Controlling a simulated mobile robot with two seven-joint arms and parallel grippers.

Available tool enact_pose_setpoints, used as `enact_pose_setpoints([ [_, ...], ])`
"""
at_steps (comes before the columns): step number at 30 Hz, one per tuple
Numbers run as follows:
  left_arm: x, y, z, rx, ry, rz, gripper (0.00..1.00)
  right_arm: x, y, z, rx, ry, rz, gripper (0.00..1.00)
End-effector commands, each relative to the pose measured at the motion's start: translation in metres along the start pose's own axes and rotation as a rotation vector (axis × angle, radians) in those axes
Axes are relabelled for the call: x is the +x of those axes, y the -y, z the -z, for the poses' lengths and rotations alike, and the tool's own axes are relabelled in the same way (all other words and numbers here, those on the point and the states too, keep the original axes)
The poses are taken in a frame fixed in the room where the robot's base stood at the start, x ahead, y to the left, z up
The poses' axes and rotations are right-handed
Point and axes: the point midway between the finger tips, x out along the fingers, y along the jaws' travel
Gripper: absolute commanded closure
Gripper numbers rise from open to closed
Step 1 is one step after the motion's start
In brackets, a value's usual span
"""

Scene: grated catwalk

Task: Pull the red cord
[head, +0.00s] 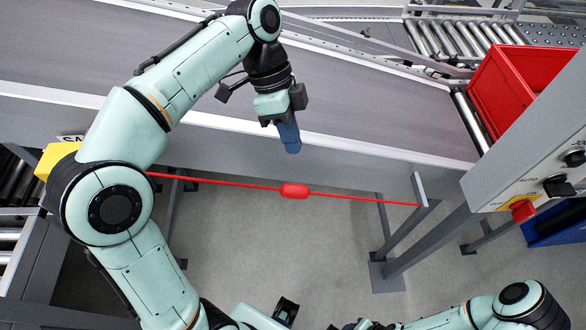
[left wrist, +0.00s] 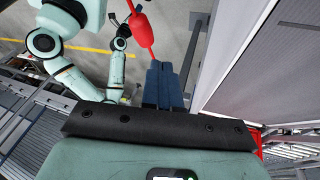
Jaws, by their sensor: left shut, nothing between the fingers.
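The red cord (head: 350,197) runs almost level below the conveyor's near side, from behind my left arm to a grey bracket on the right. A thick red grip piece (head: 294,191) sits on it near the middle. My left gripper (head: 292,148) is shut and empty, its blue fingers pointing down. In the head view the fingertips appear just above the red piece, with a gap between. In the left wrist view the closed fingers (left wrist: 160,68) show with the red piece (left wrist: 139,30) beyond their tips, apart from them. The cord's left end is hidden by my arm. My right gripper does not show.
The grey conveyor (head: 370,110) spans the back. A grey control box (head: 540,150) with a red button (head: 522,210) stands at the right, beside a red crate (head: 520,85). A support post (head: 425,245) stands under the cord's right end. Floor below the cord is open.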

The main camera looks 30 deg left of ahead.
Motion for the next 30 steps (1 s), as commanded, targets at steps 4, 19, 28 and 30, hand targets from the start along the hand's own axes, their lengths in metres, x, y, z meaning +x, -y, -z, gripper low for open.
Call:
enact_pose_setpoints([
  [4, 0.031, -0.003, -0.002, 0.000, 0.000, 0.000, 1.00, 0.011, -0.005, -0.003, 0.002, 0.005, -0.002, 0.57],
  [19, 0.056, -0.021, -0.008, 0.000, -0.001, 0.002, 1.00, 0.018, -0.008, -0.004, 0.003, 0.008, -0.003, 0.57],
  [28, 0.062, -0.034, -0.006, 0.004, -0.001, 0.002, 1.00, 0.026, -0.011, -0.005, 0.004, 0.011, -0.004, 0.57],
  [30, 0.067, -0.047, -0.004, 0.005, -0.001, 0.001, 1.00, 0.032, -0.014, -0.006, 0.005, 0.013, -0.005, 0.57],
])
